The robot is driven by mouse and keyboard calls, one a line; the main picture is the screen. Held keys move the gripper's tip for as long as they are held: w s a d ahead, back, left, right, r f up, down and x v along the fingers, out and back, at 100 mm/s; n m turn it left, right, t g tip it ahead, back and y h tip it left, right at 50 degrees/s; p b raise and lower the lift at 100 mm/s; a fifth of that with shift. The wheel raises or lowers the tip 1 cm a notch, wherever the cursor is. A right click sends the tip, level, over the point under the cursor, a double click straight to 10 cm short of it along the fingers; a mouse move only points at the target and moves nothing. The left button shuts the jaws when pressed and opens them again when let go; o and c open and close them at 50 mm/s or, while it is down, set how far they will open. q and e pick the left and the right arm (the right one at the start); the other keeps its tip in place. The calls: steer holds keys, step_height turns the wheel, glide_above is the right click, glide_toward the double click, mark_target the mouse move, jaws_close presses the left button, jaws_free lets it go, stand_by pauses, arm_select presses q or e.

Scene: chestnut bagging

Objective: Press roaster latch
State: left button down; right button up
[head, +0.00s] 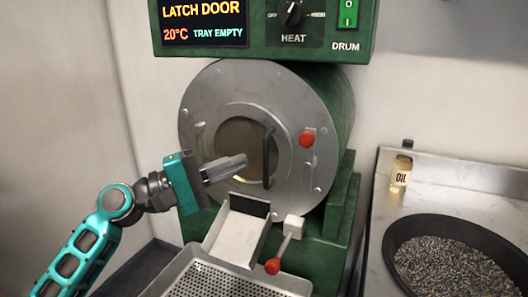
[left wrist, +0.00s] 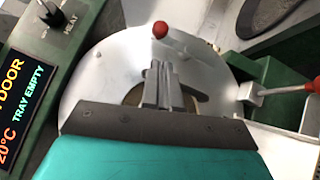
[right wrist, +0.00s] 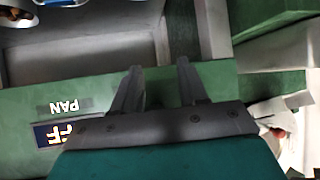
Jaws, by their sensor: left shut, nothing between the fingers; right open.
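The green roaster has a round steel drum door (head: 205,105) with a dark window and a black vertical handle (head: 269,158). A red latch knob (head: 307,138) sits on the door's right side; it also shows in the left wrist view (left wrist: 160,29). The display (head: 203,22) reads "LATCH DOOR", "20°C", "TRAY EMPTY". My left gripper (head: 243,161) is shut and empty, in front of the door window, left of the handle and apart from the knob. My right gripper (right wrist: 160,75) is open and empty, outside the head view, over a green surface with a "PAN" label.
Below the door are a chute (head: 236,232), a lever with a red ball (head: 272,266) and a perforated cooling tray (head: 187,268). An oil bottle (head: 401,168) and a dark pan (head: 396,235) of dark grains stand on the right counter. The heat knob (head: 290,13) is above.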

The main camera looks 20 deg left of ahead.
arm_select(q)
steer(key=p+x, duration=0.2)
steer(key=x, duration=0.7)
steer(key=shift+w+d, duration=0.15)
steer(key=shift+w, duration=0.1)
